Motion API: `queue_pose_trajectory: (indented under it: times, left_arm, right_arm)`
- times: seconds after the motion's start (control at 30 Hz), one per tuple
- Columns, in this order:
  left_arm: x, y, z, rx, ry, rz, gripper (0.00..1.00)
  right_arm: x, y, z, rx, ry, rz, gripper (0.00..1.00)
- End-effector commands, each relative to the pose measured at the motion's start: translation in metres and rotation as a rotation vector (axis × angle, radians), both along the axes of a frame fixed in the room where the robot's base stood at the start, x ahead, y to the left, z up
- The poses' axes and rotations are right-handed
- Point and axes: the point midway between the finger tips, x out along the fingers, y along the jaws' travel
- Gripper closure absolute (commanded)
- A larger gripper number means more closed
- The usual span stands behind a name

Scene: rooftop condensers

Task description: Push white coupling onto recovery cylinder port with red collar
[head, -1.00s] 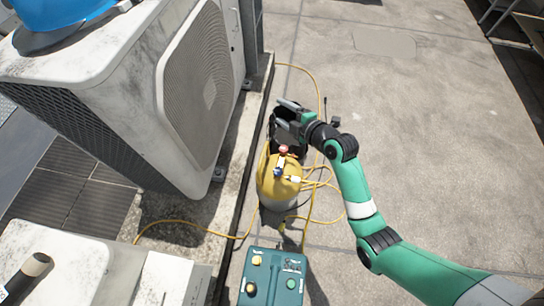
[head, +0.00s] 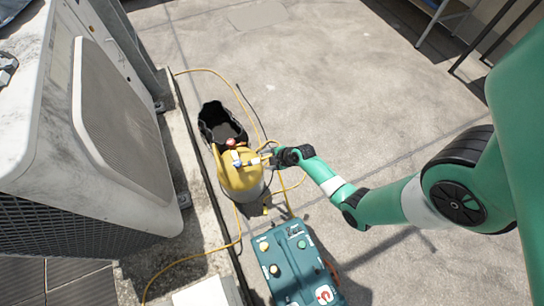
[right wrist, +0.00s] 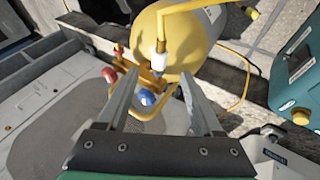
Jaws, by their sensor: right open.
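The yellow recovery cylinder (head: 238,180) stands on the ground, and its top also shows in the right wrist view (right wrist: 190,42). I cannot tell which is the collar. The white coupling (right wrist: 157,63) is on a yellow hose at the cylinder top. My right gripper (right wrist: 158,76) is open, its fingertips near the coupling with one towards either side. Contact is unclear. My left gripper is not in view.
A teal machine (head: 298,268) stands in front of the cylinder, and a black open container (head: 221,126) behind it. The grey condenser (head: 115,125) is on the left. Yellow hoses (head: 190,258) loop over the ground.

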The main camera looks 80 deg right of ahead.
Motion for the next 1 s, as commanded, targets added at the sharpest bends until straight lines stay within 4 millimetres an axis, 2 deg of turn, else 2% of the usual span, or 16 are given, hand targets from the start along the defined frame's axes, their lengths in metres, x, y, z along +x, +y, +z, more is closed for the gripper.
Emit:
queue_pose_trajectory:
  times: [0.03,0.1,0.3,0.7,1.0]
  left_arm:
    - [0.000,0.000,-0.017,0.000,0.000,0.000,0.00]
    - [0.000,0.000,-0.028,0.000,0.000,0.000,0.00]
    - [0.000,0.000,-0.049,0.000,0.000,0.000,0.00]
    - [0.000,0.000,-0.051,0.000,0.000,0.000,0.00]
    - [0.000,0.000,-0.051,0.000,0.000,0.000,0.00]
  right_arm:
    - [0.008,-0.002,-0.018,-0.001,0.000,0.003,0.32]
    - [0.016,-0.004,-0.030,0.000,0.000,0.003,0.32]
    - [0.035,-0.010,-0.053,-0.001,0.000,0.002,0.32]
    - [0.042,-0.011,-0.057,0.000,0.000,0.000,0.32]
    - [0.042,-0.011,-0.057,-0.001,-0.001,0.000,0.86]
